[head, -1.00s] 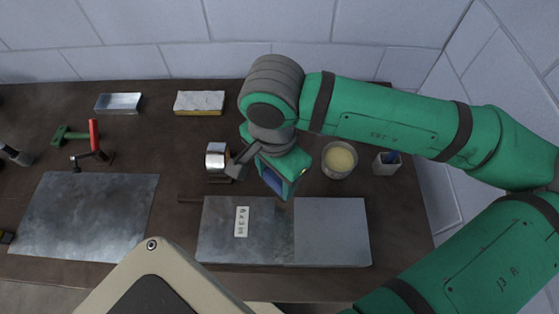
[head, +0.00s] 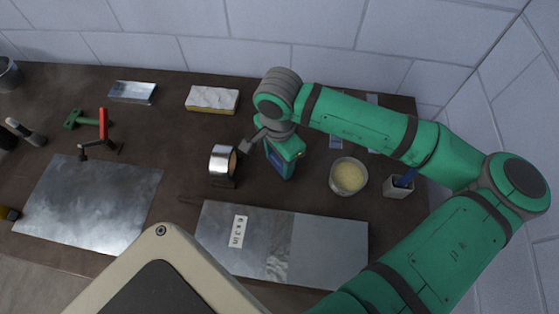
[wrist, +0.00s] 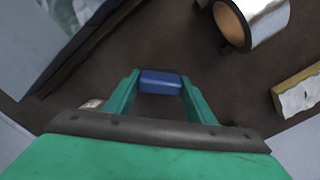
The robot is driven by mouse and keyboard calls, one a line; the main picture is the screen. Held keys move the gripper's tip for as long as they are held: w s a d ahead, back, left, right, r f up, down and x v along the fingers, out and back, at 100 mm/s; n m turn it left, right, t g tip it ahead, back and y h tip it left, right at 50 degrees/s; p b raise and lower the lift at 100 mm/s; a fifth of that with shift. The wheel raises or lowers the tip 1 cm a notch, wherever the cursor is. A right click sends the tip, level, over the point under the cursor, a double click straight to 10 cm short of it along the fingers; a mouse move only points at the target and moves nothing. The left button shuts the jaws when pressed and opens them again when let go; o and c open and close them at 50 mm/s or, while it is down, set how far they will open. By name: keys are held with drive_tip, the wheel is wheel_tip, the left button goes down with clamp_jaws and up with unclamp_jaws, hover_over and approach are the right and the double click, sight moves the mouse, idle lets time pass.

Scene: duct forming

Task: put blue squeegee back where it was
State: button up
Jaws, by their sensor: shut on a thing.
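The blue squeegee (wrist: 160,82) sits between the two fingertips of my gripper (wrist: 160,88) in the wrist view. My gripper is shut on it. In the head view my gripper (head: 280,160) is over the middle of the bench, just right of the silver tape roll, and only a little blue shows at it. I cannot tell whether the squeegee touches the bench.
Close by are the tape roll (head: 222,164), a bowl of pale paste (head: 348,177) and a metal plate (head: 325,243) in front. A white-topped yellow block (head: 212,99) and a metal tray (head: 132,92) lie behind left. Pale flat pieces show partly behind my arm.

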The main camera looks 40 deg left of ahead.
sight(279, 161)
drive_tip(key=shift+d+f, duration=0.1)
drive_tip(key=shift+f, duration=0.8)
drive_tip(key=shift+s+f, duration=0.1)
drive_tip(key=shift+s, duration=0.15)
drive_tip(key=o, duration=1.1)
drive_tip(key=shift+f, duration=0.1)
drive_tip(key=shift+w+r, duration=0.1)
drive_tip(key=shift+r, duration=0.35)
wheel_tip(279, 161, up, 11)
drive_tip(key=shift+r, duration=0.2)
